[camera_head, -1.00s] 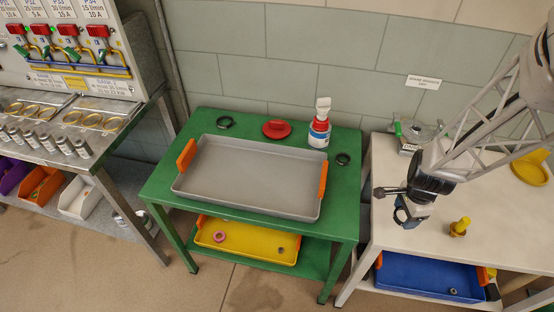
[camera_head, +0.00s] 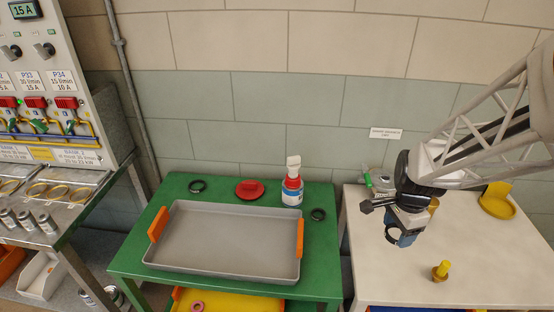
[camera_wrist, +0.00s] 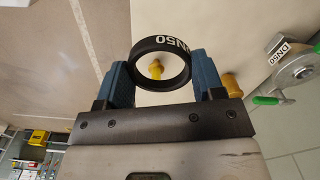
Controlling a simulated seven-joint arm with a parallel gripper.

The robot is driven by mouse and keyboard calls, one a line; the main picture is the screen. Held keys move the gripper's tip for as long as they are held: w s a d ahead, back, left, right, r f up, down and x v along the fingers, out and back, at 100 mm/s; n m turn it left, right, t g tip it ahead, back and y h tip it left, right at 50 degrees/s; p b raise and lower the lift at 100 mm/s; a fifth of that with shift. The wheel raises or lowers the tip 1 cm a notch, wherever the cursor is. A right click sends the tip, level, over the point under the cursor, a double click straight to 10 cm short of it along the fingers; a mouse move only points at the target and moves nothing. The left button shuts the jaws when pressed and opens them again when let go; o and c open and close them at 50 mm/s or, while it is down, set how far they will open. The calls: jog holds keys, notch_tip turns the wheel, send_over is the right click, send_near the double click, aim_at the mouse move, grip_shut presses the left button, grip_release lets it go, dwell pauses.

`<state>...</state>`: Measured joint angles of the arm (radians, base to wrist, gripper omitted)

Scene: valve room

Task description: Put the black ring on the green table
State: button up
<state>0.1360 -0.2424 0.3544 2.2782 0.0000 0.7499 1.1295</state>
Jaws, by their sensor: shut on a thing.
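My gripper (camera_head: 402,232) is shut on a black ring (camera_head: 393,237) and holds it above the left part of the white table (camera_head: 400,285). In the wrist view the ring (camera_wrist: 148,46) sits between the two blue fingers of my gripper (camera_wrist: 160,75), with white "DN50" lettering on its band. The green table (camera_head: 328,250) stands left of the white table. Two other black rings lie on it, one at the back left (camera_head: 197,186) and one near its right edge (camera_head: 318,214).
A grey tray (camera_head: 222,240) with orange handles covers much of the green table. Behind it are a red object (camera_head: 250,189) and a white, red and blue bottle (camera_head: 292,190). A yellow fitting (camera_head: 441,272), a yellow holder (camera_head: 497,203) and a green-handled valve (camera_head: 378,183) are on the white table.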

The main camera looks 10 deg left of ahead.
jog(key=w+a+r+n, duration=0.1)
jog(key=w+a+n, duration=0.1)
jog(key=w+a, duration=0.55)
jog(key=w+a+r+n, duration=0.1)
jog(key=w+a, duration=0.4)
jog(key=w, duration=0.5)
jog(key=n, duration=0.7)
send_over(221, 189)
notch_tip(221, 189, down, 12)
jog(key=shift+s+d+f, duration=0.1)
jog(key=shift+f, duration=0.55)
jog(key=shift+f, duration=3.1)
